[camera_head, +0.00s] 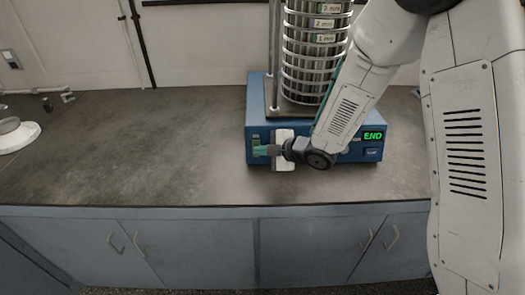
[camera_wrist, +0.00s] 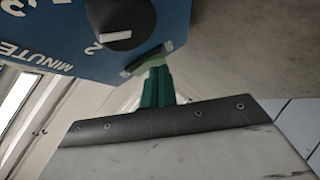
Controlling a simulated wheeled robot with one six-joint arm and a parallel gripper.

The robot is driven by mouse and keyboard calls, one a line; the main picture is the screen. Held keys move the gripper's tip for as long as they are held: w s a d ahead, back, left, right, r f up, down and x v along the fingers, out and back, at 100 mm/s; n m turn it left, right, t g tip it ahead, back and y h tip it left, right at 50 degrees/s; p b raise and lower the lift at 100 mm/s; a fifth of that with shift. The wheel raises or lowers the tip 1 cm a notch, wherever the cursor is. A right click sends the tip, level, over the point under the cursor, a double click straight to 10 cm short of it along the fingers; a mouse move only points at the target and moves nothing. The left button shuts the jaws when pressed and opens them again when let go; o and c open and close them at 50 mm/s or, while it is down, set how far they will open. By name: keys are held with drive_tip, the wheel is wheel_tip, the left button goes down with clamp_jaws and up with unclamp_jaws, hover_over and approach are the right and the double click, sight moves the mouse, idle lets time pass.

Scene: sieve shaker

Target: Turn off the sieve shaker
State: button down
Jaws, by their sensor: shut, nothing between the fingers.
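The sieve shaker has a blue base (camera_head: 258,102) standing on the bench, with a round stack of metal sieves (camera_head: 316,50) on top. Its display (camera_head: 373,136) reads END in green. My gripper (camera_head: 262,150) is at the left part of the front panel, its green fingers shut and empty. In the wrist view the fingers (camera_wrist: 157,85) reach up to a green switch (camera_wrist: 146,60) at the edge of the blue panel (camera_wrist: 60,35). They overlap it in the picture; I cannot tell if they touch. A black knob (camera_wrist: 120,22) sits beside the switch. My arm hides part of the front panel.
The grey-brown benchtop (camera_head: 130,140) is clear left of the shaker. A white object (camera_head: 15,133) stands at the far left, with small taps (camera_head: 66,96) near the wall. Blue-grey cupboards (camera_head: 190,250) with handles are below the bench edge.

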drive_tip(key=shift+w+f, duration=0.2)
drive_tip(key=shift+f, duration=0.05)
drive_tip(key=shift+r, duration=0.1)
